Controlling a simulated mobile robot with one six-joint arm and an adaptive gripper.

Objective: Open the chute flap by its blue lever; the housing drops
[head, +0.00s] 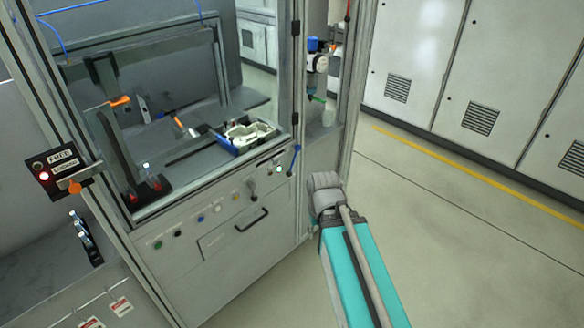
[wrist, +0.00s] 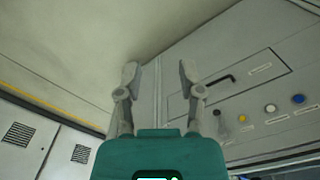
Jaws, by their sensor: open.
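The blue lever (head: 295,160) stands upright on the front of the machine cabinet, at the right end below the window, next to a small lit spot. I cannot make out the flap itself. A pale part that looks like the housing (head: 250,133) lies in a blue tray (head: 235,149) behind the glass. My gripper (wrist: 160,75) is open and empty in the wrist view, its fingers toward the cabinet's front panel. In the head view my arm ends in front of the cabinet's right corner, below and right of the lever; the fingers are not visible there.
The cabinet front has a drawer with a black handle (head: 251,219) and a row of coloured buttons (head: 201,218). A sign box (head: 56,173) with a red light is at the left. Clear floor (head: 450,210) lies on the right, before grey cabinets (head: 480,70).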

